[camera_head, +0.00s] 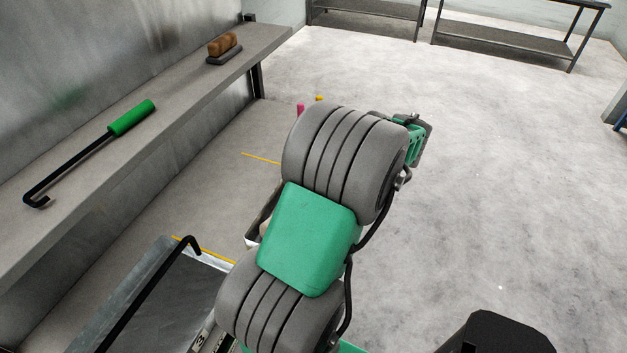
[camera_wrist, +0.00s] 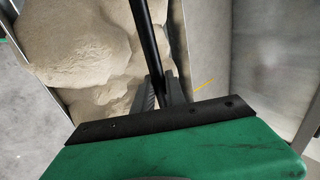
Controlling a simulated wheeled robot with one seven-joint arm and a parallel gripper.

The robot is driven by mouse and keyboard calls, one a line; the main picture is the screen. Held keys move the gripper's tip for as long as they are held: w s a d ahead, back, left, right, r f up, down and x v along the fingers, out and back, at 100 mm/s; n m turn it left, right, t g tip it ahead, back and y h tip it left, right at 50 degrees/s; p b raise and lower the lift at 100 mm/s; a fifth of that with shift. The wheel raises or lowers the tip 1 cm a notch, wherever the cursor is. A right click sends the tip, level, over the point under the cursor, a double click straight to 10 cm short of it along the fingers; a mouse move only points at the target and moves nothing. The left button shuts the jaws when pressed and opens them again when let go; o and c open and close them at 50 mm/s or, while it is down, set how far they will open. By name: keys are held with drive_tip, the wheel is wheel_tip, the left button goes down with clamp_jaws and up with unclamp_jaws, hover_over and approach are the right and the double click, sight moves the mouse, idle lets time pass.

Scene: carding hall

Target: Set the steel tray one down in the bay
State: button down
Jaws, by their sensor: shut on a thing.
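The steel tray one (camera_head: 262,205) shows only as a dark-walled, pale-edged corner behind my arm in the head view. It holds beige lumps (camera_wrist: 75,45), seen in the wrist view. My gripper (camera_wrist: 160,92) is shut on its black handle bar (camera_wrist: 142,35); the head view hides it behind my arm. The bay (camera_head: 215,205) is the grey strip between two yellow lines below the shelf. The tray corner is over or in this bay, near its right side. I cannot tell whether its base touches the surface.
Another steel tray (camera_head: 150,285) with a black handle, beside a tag reading 3, lies at lower left. The shelf (camera_head: 150,95) carries a green-handled hook (camera_head: 130,118) and a brown brush (camera_head: 224,46). Pink (camera_head: 300,109) and yellow posts stand behind my arm. Open floor lies right.

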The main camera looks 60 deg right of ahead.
drive_tip(key=shift+r+p, duration=0.2)
drive_tip(key=shift+p, duration=0.2)
drive_tip(key=shift+w+a+f, duration=0.1)
drive_tip(key=shift+w, duration=0.1)
drive_tip(key=w+a+f, duration=0.1)
drive_tip(key=w+f, duration=0.1)
drive_tip(key=w, duration=1)
drive_tip(key=w+a+f+b, duration=0.1)
drive_tip(key=w+f, duration=0.2)
drive_tip(key=w, duration=0.9)
drive_tip(key=shift+w+f, duration=0.25)
drive_tip(key=shift+f, duration=0.05)
drive_tip(key=c, duration=1.3)
unclamp_jaws()
drive_tip(key=shift+s+f, duration=0.1)
drive_tip(key=shift+f, duration=0.05)
